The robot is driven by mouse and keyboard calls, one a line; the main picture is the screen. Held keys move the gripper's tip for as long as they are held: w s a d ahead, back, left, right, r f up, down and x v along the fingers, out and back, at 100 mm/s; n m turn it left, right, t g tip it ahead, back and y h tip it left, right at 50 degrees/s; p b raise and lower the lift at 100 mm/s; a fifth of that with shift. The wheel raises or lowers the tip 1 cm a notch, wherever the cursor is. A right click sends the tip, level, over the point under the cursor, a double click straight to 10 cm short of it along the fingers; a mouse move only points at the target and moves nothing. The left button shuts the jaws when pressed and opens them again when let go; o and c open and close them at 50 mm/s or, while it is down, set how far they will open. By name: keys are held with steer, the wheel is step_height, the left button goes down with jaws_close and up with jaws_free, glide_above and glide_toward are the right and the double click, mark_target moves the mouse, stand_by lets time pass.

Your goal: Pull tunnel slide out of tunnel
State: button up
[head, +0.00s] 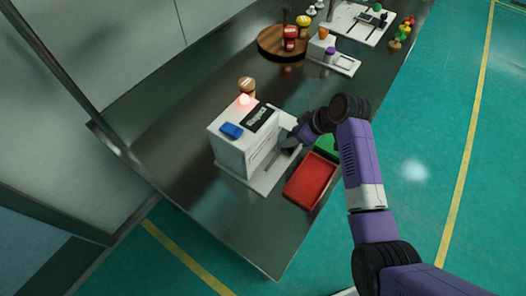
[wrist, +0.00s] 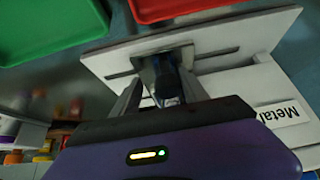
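The tunnel (head: 240,145) is a white box-shaped machine standing near the front end of the metal table. My gripper (head: 291,141) is at its right side, partly hiding that face. In the wrist view a pale slotted plate (wrist: 255,30), which looks like the tunnel slide, has a dark grey handle-like piece (wrist: 166,78) at its middle. My gripper (wrist: 160,76) has its fingers apart, one on each side of this piece. A gap shows on the left; contact on the right is unclear. A label reading "Metal" (wrist: 284,114) is on a pale surface at right.
A red tray (head: 310,181) and a green tray (head: 327,147) lie close to the right of the tunnel.

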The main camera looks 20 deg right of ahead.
steer(key=shift+w+d+b, duration=0.65)
steer(key=shift+w+d, duration=0.15)
steer(key=shift+d, duration=0.3)
steer(key=shift+w+d+b, duration=0.6)
steer(key=shift+w+d, duration=0.15)
steer(key=shift+d, duration=0.35)
steer(key=o, duration=1.1)
steer(key=p+v, duration=0.2)
steer(key=shift+r+p, duration=0.25)
steer(key=shift+p, duration=0.1)
steer(key=p+v, duration=0.6)
steer(key=shift+s+d+r, duration=0.1)
steer(key=shift+s+r, duration=0.1)
